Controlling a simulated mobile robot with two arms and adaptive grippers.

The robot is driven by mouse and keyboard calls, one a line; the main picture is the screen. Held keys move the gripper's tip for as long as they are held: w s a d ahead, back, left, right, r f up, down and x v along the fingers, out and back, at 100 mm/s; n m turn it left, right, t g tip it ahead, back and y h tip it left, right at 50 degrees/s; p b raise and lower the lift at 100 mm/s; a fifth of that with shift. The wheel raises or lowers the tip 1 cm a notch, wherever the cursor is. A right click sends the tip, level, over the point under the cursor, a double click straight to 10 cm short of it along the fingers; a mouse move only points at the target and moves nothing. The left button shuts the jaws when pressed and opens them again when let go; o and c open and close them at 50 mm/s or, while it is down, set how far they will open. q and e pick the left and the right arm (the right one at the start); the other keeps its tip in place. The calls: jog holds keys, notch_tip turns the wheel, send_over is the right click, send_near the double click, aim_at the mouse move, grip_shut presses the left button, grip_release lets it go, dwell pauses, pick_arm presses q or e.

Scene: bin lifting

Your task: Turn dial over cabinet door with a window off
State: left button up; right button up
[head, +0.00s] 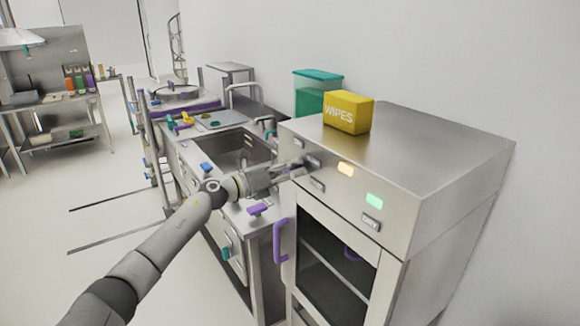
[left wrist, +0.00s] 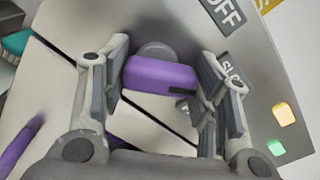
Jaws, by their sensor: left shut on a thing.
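The purple dial (left wrist: 158,76) sits on the steel cabinet's front panel above the windowed door. My left gripper (head: 303,167) reaches it from the left and covers it in the head view. In the left wrist view, the gripper (left wrist: 164,60) has one finger on each side of the dial and is shut on it. A dark mark shows at the dial's right end, on the side of a label reading "SLO" (left wrist: 232,72), partly hidden. The "OFF" label (left wrist: 222,13) is above it. The windowed door (head: 354,262) is closed. My right gripper is out of view.
An orange light (head: 345,169) and a green light (head: 374,201) glow on the panel. A purple door handle (head: 280,240) sticks out below. A yellow wipes box (head: 348,113) stands on the cabinet. A sink counter with a basin (head: 236,150) adjoins on the left.

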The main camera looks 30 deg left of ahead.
pick_arm(q)
jog(key=n+p, duration=0.1)
jog(key=n, duration=0.1)
jog(key=n+p, duration=0.2)
jog(key=n, duration=0.1)
jog(key=shift+a+r+n, duration=0.15)
jog(key=shift+n, duration=0.15)
jog(key=shift+n+p, duration=0.6)
jog(key=shift+n, duration=0.6)
jog(key=shift+n+p, duration=0.7)
jog(key=shift+n, duration=0.8)
jog(key=o, duration=1)
jog(key=shift+a, duration=0.1)
jog(key=shift+s, duration=0.1)
